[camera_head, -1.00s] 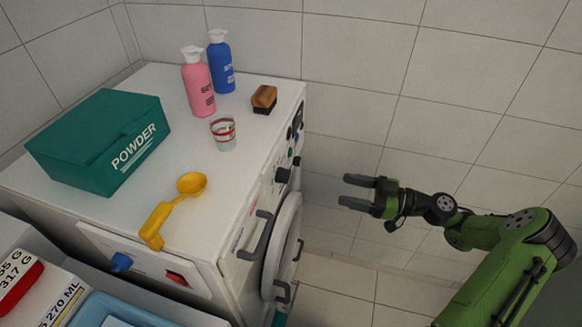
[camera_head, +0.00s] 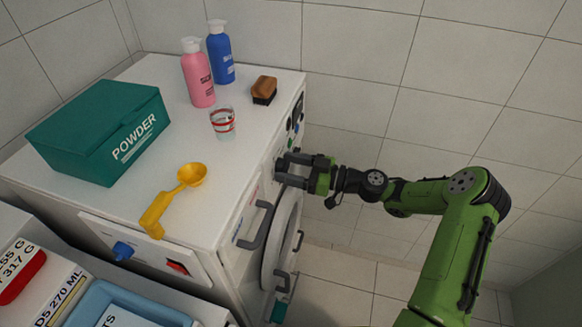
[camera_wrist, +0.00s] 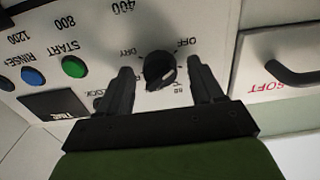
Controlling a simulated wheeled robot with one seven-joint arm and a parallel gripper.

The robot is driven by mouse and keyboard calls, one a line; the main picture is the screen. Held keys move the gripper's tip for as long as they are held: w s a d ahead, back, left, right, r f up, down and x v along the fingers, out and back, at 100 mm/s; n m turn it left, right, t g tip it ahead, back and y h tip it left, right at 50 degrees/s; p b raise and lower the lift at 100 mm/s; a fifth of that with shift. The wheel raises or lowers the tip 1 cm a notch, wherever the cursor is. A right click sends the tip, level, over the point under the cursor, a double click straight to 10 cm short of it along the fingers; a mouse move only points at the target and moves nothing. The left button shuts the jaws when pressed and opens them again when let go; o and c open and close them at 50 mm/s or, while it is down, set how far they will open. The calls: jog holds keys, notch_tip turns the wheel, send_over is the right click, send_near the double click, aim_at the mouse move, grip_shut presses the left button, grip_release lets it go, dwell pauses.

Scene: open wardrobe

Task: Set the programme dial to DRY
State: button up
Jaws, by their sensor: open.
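The programme dial is a black knob (camera_wrist: 160,70) on the white front panel of the washing machine (camera_head: 215,215). In the wrist view it sits between the two open fingers of my gripper (camera_wrist: 162,80), with a gap on each side. The labels OFF and DRY show around it, upside down; other labels are partly hidden by the fingers. I cannot tell which label the knob points to. In the head view my gripper (camera_head: 281,170) is at the machine's front panel and hides the dial.
A green START button (camera_wrist: 73,67), a blue RINSE button (camera_wrist: 33,77) and a dark display (camera_wrist: 55,105) are beside the dial. A powder box (camera_head: 95,130), yellow scoop (camera_head: 170,205), glass (camera_head: 222,123), bottles and brush (camera_head: 264,90) stand on top.

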jog(key=shift+c, duration=0.3)
jog(key=c, duration=1)
jog(key=shift+m, duration=0.3)
